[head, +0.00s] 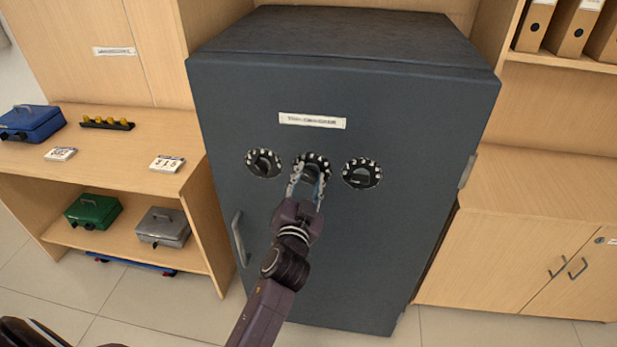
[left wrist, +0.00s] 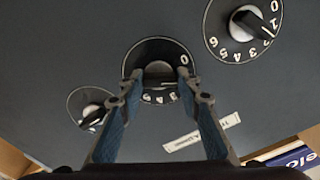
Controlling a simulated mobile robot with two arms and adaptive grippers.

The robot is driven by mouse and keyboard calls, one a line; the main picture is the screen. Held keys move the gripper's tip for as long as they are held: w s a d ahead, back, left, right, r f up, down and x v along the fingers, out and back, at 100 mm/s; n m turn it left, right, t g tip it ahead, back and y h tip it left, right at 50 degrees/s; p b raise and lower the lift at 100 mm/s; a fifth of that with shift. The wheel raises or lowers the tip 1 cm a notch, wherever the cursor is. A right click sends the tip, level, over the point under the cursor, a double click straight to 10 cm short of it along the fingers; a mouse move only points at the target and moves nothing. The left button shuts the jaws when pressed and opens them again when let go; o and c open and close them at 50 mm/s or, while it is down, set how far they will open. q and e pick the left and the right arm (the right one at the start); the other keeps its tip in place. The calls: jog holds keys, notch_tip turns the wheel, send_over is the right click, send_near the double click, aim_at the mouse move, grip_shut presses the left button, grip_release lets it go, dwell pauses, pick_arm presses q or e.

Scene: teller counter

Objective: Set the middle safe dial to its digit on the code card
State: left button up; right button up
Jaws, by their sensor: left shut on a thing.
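The dark grey safe (head: 345,240) stands upright with three dials in a row below a white label. My left gripper (head: 308,178) is shut on the knob of the middle dial (head: 312,159). In the left wrist view, its fingers (left wrist: 165,90) lie on both sides of that knob (left wrist: 159,72). A 0 shows at the dial's right and a few digits along its lower edge; fingers hide the rest. The left dial (head: 264,163) and right dial (head: 362,173) are free. A white card (head: 167,163) seems to read 315; another (head: 60,154) is too small to read surely.
The safe's handle (head: 240,238) is left of my arm. A wooden shelf unit (head: 135,150) on the left holds blue, green (head: 93,211) and grey (head: 163,227) cash boxes. A low cabinet (head: 530,250) stands at the right, with binders (head: 573,25) above.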

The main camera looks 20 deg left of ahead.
pick_arm(q)
jog(key=o, duration=1.2)
jog(key=shift+c, duration=0.2)
jog(key=v, duration=0.7)
jog(key=shift+s, duration=0.3)
